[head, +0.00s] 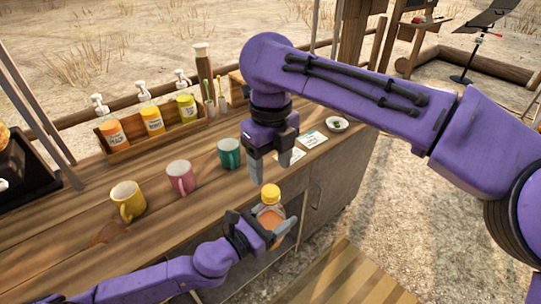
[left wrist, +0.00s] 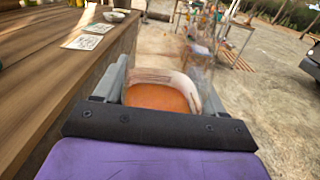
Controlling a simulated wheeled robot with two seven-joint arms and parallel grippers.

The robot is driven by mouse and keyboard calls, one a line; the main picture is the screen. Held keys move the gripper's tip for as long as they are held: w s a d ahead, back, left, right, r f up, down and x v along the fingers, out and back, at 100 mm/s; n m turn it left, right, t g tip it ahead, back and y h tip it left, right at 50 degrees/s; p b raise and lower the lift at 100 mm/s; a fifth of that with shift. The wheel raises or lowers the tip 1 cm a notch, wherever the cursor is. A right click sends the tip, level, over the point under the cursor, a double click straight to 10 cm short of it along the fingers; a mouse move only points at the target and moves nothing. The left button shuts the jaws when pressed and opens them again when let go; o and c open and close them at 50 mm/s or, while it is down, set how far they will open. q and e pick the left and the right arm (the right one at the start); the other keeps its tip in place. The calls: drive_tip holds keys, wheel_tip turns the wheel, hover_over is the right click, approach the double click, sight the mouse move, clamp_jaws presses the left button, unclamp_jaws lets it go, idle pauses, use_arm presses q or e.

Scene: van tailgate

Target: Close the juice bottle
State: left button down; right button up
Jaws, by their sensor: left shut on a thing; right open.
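The juice bottle (head: 270,216) is clear with orange juice inside and stands roughly upright in my left gripper (head: 262,230), off the front edge of the counter. A yellow cap (head: 270,192) sits at the bottle's top; I cannot tell whether it is tight. In the left wrist view the bottle's orange body (left wrist: 160,97) is between the two fingers of the left gripper (left wrist: 160,85), and the cap is not clear there. My right gripper (head: 270,172) is open and empty, pointing down just above the cap, with its fingers apart and not visibly touching it.
The wooden counter (head: 110,239) holds yellow (head: 128,201), pink (head: 181,177) and teal (head: 229,153) mugs. Behind them is a wooden rack (head: 160,138) of pump bottles. Cards (head: 313,139) and a small white dish (head: 337,124) lie at the right end.

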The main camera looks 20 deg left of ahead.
sight(271, 190)
wheel_tip(271, 190, down, 6)
drive_tip(key=shift+f, duration=0.2)
drive_tip(key=c, duration=1.1)
drive_tip(key=m, duration=0.4)
drive_tip(key=shift+w+d, duration=0.1)
drive_tip(key=m, duration=0.6)
drive_tip(key=o, duration=1.2)
drive_tip(key=shift+r, duration=0.1)
